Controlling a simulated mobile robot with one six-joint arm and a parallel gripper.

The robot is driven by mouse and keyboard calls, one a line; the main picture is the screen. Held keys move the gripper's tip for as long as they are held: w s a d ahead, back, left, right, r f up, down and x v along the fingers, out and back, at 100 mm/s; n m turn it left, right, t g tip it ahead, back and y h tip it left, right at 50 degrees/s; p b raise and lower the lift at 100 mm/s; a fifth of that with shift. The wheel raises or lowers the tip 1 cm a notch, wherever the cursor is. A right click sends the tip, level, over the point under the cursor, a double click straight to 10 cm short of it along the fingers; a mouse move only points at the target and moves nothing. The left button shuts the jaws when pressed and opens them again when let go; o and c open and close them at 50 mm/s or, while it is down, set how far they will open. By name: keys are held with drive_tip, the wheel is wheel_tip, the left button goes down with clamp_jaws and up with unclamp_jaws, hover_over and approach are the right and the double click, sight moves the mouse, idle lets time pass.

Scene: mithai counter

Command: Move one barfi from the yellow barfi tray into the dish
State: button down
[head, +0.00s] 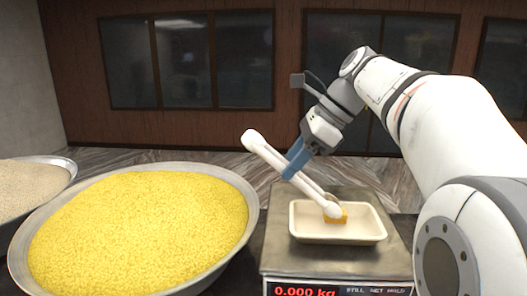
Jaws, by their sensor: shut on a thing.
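My gripper (296,163), with blue fingers, is shut on a pair of long white tongs (276,161). The tongs slant down to the right, and their lower tips reach into the dish (310,236). The dish is a shallow cream-coloured tray on a scale. An orange-yellow barfi (336,217) shows at the tongs' tips, inside the outline of the dish. I cannot tell whether it touches the dish floor or whether the tongs still grip it. No tray of yellow barfi shows in this view.
The metal scale (280,256) has a red readout (305,292) of 0.000 kg. A wide metal pan (253,196) heaped with yellow grains stands left of it. Another pan (66,163) of beige grains is at the far left. Patterned counter shows behind.

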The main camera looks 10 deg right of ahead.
drive_tip(key=shift+f, duration=0.1)
drive_tip(key=c, duration=1.3)
unclamp_jaws()
wheel_tip(320, 180, up, 10)
drive_tip(key=shift+r, duration=0.1)
drive_tip(key=shift+o, duration=0.5)
